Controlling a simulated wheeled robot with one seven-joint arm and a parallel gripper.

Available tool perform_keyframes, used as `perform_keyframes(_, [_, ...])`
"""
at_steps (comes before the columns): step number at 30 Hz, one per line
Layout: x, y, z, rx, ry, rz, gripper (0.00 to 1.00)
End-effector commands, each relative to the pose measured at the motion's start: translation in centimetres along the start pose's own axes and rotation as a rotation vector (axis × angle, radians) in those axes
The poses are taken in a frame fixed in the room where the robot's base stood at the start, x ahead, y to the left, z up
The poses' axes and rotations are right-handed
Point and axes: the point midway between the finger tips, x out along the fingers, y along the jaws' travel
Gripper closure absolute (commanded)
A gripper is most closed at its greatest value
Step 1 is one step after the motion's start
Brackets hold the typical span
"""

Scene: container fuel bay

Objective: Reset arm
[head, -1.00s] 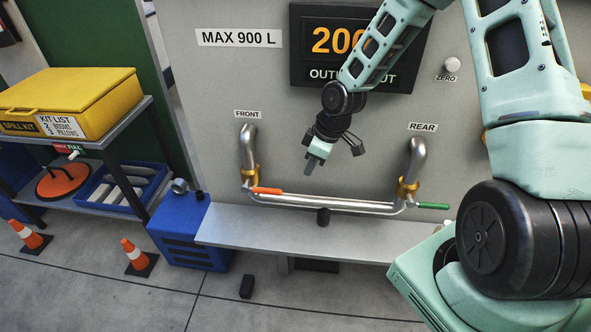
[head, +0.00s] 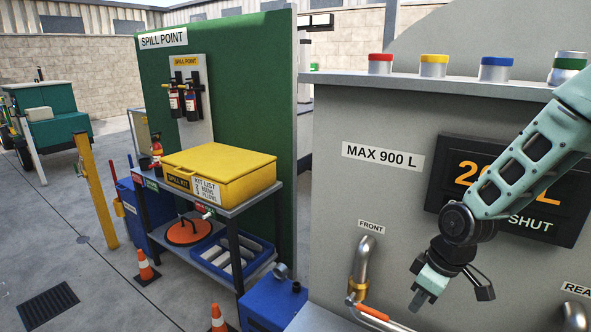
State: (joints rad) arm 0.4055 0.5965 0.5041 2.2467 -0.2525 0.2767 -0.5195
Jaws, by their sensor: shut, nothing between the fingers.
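My arm comes in from the right edge in the head view, in front of the grey tank panel (head: 365,120). My gripper (head: 418,303) points down and a little left, with its fingers shut and nothing held. It hangs in front of the panel, right of the front pipe (head: 360,262) and its orange-handled valve (head: 371,311). I cannot tell how far it is from the panel. The display (head: 460,218), which reads partly "SHUT", is half covered by my arm.
A shelf (head: 232,212) holds a yellow spill kit box (head: 219,171) at the left. A blue box (head: 272,306) stands beside the panel. Traffic cones (head: 146,266) stand on the floor. Several coloured caps (head: 433,65) line the panel's top. The rear pipe (head: 572,317) shows at the lower right.

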Motion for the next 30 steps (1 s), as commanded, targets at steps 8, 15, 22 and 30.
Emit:
perform_keyframes(8, [-7.1,-14.8,-0.9,0.019,-0.127,0.047,1.0])
perform_keyframes(15, [-11.2,-24.0,2.6,0.073,-0.159,0.064,1.0])
perform_keyframes(22, [-12.4,-26.7,4.5,0.098,-0.167,0.06,1.0])
perform_keyframes(30, [-12.4,-26.7,4.5,0.098,-0.167,0.06,1.0])
